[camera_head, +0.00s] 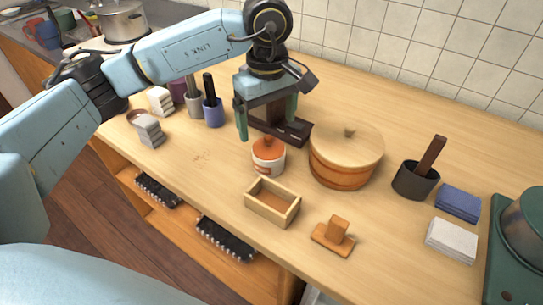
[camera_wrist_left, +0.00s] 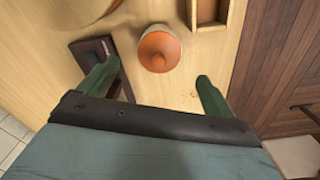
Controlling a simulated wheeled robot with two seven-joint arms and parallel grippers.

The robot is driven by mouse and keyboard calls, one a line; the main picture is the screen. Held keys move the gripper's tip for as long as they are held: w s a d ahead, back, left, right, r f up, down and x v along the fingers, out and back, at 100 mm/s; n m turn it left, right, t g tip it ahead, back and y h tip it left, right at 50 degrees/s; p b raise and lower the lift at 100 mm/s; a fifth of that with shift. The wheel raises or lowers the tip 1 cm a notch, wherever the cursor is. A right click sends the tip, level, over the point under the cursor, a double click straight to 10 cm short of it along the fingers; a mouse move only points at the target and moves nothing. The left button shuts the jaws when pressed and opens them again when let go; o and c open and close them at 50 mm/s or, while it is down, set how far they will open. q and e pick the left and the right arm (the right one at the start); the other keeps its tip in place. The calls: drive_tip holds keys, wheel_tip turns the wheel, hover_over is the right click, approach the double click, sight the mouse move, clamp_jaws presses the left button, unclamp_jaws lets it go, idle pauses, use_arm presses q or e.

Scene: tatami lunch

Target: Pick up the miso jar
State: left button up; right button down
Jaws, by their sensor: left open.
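The miso jar (camera_head: 268,157) is a small white jar with an orange lid and an orange mark on its side. It stands upright on the wooden counter, in front of a dark wooden block-like object. In the left wrist view the jar (camera_wrist_left: 159,50) shows from above, ahead of the fingertips and between their lines. My left gripper (camera_head: 268,122) is open and empty, with its fingers just behind and above the jar in the head view. In the wrist view its two green fingers (camera_wrist_left: 155,82) stand wide apart. My right gripper is not in view.
A round lidded wooden tub (camera_head: 345,165) stands close right of the jar. An open wooden box (camera_head: 272,208) and a small wooden press (camera_head: 334,237) lie in front. A dark wooden item (camera_head: 292,131) lies behind. Cups with utensils (camera_head: 212,112) stand left.

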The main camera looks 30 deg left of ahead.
sight(269, 146)
use_arm(q)
wheel_tip(269, 146, down, 10)
drive_tip(key=shift+r+b, duration=0.1)
drive_tip(key=shift+b, duration=0.45)
drive_tip(key=shift+w, duration=0.1)
drive_tip(key=c, duration=1.3)
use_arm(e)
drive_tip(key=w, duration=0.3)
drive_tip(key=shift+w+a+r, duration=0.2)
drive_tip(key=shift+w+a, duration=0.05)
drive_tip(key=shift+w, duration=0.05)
